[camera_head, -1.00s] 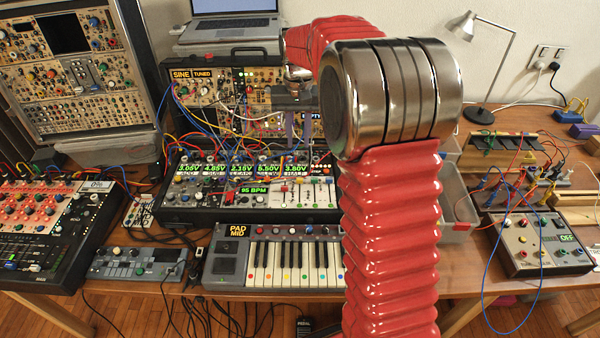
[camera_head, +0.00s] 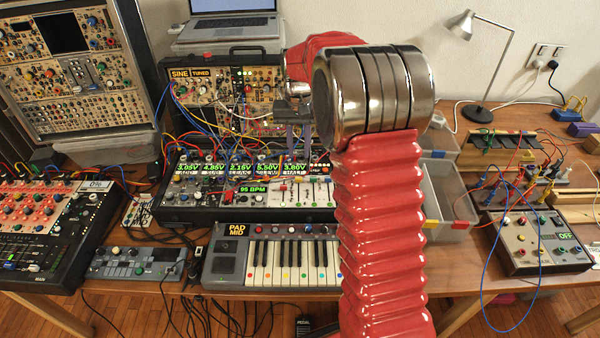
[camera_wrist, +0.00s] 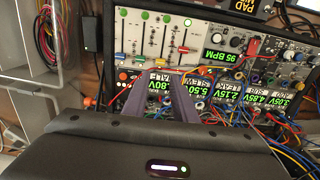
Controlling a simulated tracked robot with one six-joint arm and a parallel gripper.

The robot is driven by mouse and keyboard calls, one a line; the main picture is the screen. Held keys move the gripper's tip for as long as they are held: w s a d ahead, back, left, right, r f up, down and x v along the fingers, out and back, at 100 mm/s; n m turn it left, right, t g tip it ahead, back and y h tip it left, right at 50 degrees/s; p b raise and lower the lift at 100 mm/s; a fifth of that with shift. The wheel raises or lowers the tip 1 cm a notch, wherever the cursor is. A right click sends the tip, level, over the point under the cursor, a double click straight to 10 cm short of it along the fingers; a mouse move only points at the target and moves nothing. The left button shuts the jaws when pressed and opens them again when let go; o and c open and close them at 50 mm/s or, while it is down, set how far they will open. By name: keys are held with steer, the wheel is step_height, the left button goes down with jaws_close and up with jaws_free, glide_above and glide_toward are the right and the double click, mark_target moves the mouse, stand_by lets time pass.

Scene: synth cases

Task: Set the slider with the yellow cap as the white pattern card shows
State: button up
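The slider panel (camera_head: 306,203), a pale panel with several upright sliders, sits at the right end of the mixer-like unit in the head view. In the wrist view it appears upside down at upper left (camera_wrist: 153,30). I cannot make out the white pattern card in either view. My gripper (camera_head: 298,140) is above and behind the panel in the head view. In the wrist view my gripper (camera_wrist: 152,88) has its two grey-purple fingers apart, with a lit display visible between them.
Patch cables (camera_wrist: 262,125) hang close beside the fingers. A keyboard (camera_head: 285,262) lies in front of the slider unit. Grey bins (camera_head: 447,200) stand to its right, partly behind my arm. A laptop (camera_head: 232,18) is at the back.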

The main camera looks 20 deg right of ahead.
mark_target(299, 180)
step_height(299, 180, down, 10)
steer(key=shift+f, duration=0.1)
stand_by(0.4)
steer(key=shift+c, duration=0.4)
jaws_close()
